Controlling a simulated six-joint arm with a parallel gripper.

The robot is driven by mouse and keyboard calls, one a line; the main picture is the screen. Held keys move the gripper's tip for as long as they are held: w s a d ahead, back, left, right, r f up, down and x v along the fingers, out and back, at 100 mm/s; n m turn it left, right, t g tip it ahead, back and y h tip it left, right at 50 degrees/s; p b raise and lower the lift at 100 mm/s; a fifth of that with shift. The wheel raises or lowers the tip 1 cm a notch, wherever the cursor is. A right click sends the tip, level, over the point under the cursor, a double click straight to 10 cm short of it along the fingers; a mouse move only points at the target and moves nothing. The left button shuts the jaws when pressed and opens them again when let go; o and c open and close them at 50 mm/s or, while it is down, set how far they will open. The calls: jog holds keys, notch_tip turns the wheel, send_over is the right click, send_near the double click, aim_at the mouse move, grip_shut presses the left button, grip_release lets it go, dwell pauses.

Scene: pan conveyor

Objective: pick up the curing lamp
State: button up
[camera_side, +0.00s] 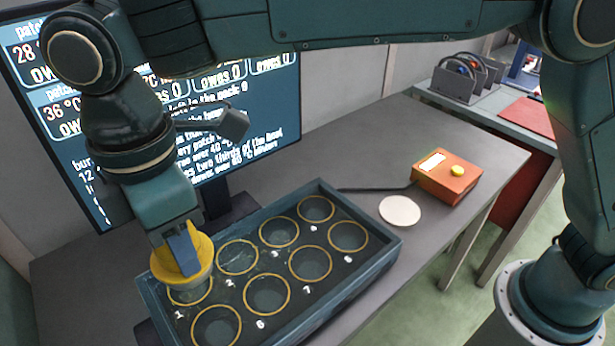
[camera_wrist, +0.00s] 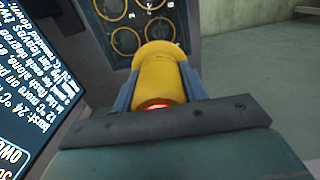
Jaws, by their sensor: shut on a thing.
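The curing lamp (camera_side: 199,252) is a yellow, round-bodied thing with a wider lower rim. My gripper (camera_side: 183,250) is shut on it, with a blue finger against its side. In the side view the lamp is at the near left end of the dark tray, at the ring marked 1, and hides part of that ring. I cannot tell whether it touches the tray. In the wrist view the lamp (camera_wrist: 158,80) sits between the two blue fingers, and a red glow shows at its near end.
The dark tray (camera_side: 366,262) has two rows of yellow-ringed, numbered wells. A screen (camera_side: 270,110) stands behind it. An orange box (camera_side: 447,180) with a yellow button and a pale disc (camera_side: 399,211) lie to its right on the grey table. A side bench holds a rack (camera_side: 457,82).

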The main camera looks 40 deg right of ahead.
jog(key=shift+r, duration=1.8)
